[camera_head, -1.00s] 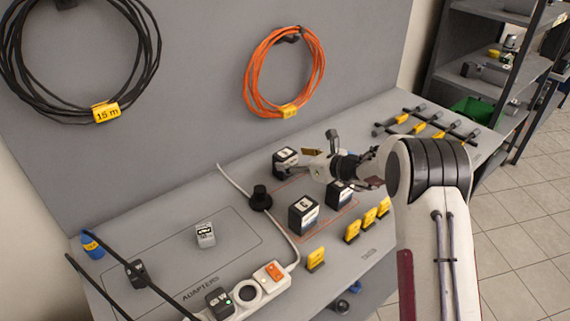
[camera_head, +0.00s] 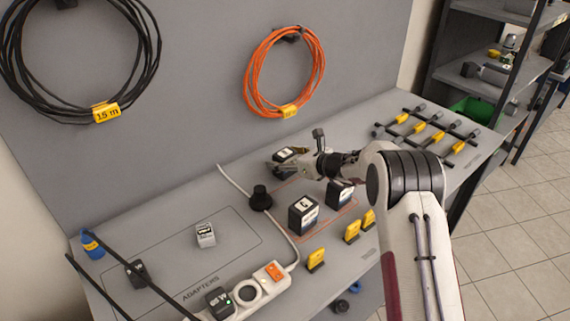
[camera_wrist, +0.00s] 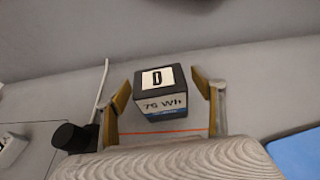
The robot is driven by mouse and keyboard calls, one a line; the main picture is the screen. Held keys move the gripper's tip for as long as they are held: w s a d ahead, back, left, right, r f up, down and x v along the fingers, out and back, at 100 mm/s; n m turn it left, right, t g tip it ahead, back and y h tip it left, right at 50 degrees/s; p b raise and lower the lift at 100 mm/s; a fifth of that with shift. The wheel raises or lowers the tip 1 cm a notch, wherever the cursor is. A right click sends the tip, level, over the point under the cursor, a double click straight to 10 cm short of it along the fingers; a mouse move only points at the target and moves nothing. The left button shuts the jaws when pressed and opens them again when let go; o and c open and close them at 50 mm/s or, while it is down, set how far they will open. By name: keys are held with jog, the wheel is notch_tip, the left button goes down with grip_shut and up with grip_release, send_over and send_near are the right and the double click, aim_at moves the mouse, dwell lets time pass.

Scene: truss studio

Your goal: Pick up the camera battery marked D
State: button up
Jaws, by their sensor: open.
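The battery marked D (camera_wrist: 163,103) is a dark block with a white label on top and "76 Wh" on its side. It stands upright between the open fingers of my gripper (camera_wrist: 160,100) in the wrist view, with a gap on each side. In the head view my gripper (camera_head: 283,166) is at the back of the outlined battery area, and the battery's label (camera_head: 285,153) shows just behind the fingers, its body partly hidden. Two other dark batteries stand nearer: one with a white label (camera_head: 303,212) and one (camera_head: 341,193) partly under my arm.
A black knob-like object (camera_head: 260,198) and a white cable stand left of the batteries. Yellow tags (camera_head: 352,231) line the front. A power strip (camera_head: 245,292) lies at front left. The grey back panel (camera_head: 200,100) rises behind the bench.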

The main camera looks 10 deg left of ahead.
jog(key=c, duration=1.7)
jog(key=shift+r, duration=0.1)
jog(key=shift+r, duration=0.1)
jog(key=shift+r, duration=4.95)
